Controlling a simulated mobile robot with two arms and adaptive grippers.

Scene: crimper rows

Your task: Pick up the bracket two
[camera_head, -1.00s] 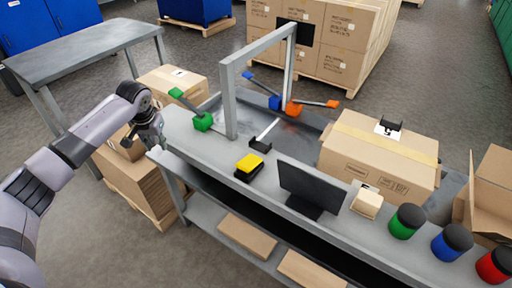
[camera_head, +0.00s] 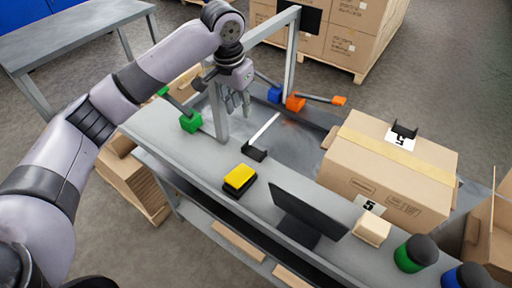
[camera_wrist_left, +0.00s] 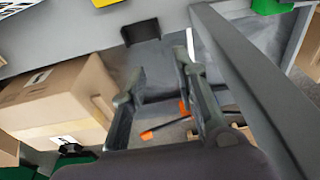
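A small black bracket (camera_head: 255,152) lies on the grey bench at the end of a white strip; in the left wrist view it (camera_wrist_left: 141,31) shows beyond my fingertips. Another black bracket (camera_head: 405,130) sits on top of the large cardboard box, by a white label. I cannot tell from any marking which is bracket two. My left gripper (camera_head: 236,113) hangs beside the grey frame post, behind and left of the bench bracket and apart from it. In the left wrist view its fingers (camera_wrist_left: 160,65) are spread with nothing held. My right gripper is not in view.
A grey frame (camera_head: 219,105) stands beside my left gripper. A green-based lever (camera_head: 190,122) and an orange-based lever (camera_head: 296,102) are near. A yellow-topped block (camera_head: 239,179), a dark screen (camera_head: 306,211) and the large cardboard box (camera_head: 385,178) stand to the front and right.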

